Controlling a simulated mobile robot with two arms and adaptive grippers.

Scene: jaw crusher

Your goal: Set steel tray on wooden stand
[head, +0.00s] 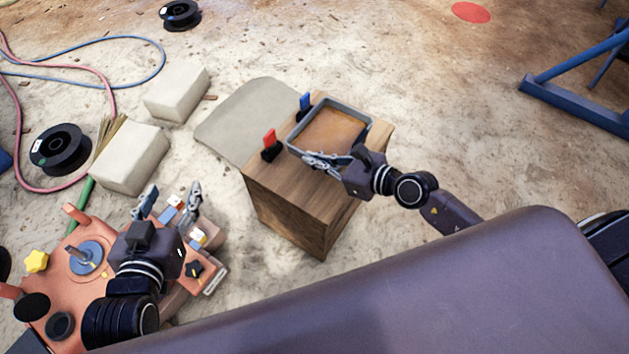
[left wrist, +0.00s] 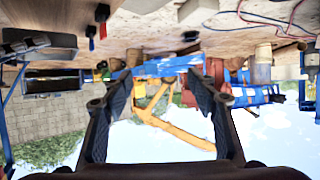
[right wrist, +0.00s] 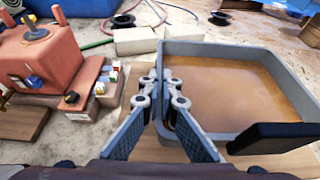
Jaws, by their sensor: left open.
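The steel tray (head: 366,124), grey-rimmed with a brown inside, is over the top of the wooden stand (head: 290,215). It looks about level; whether it rests on the wood or hangs slightly above, I cannot tell. My right gripper (head: 325,162) is at the tray's near wall, and in the right wrist view its fingers (right wrist: 165,85) are close together on the wall of the tray (right wrist: 215,50). My left gripper (head: 168,203) is open and empty, above the orange machine, apart from the stand. Its spread fingers also show in the left wrist view (left wrist: 155,100).
A red clip (head: 269,143) and a blue clip (head: 305,101) stand along the stand's left edge. The orange machine (head: 60,265) is at lower left. Pale blocks (head: 130,158), a grey mat (head: 240,118), black spools and hoses lie on the floor. A blue frame (head: 575,105) stands right.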

